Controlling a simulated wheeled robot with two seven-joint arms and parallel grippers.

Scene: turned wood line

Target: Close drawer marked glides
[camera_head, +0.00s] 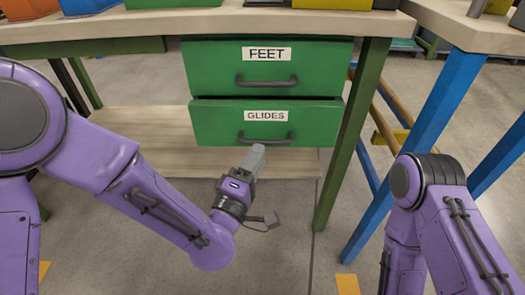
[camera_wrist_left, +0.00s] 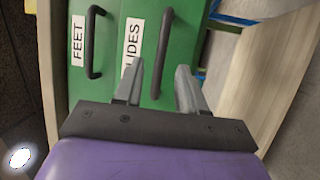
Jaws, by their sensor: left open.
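The green drawer marked GLIDES (camera_head: 215,125) is the lower of two under the bench in the head view. It sticks out slightly, with a dark gap along its top edge. Its dark bar handle (camera_head: 266,142) is below the white label. My left gripper (camera_head: 257,153) is just below and in front of that handle. In the left wrist view the gripper (camera_wrist_left: 159,68) is open, and the handle (camera_wrist_left: 164,45) passes between its fingers in the picture; I cannot tell whether they touch it. My right arm shows at the right, but its gripper is out of view.
The drawer marked FEET (camera_head: 220,66) is above and looks shut. A green bench leg (camera_head: 352,135) stands right of the drawers, with a blue-legged bench (camera_head: 424,115) beyond. A low wooden shelf (camera_head: 155,150) lies behind, below the drawers. Floor in front is clear.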

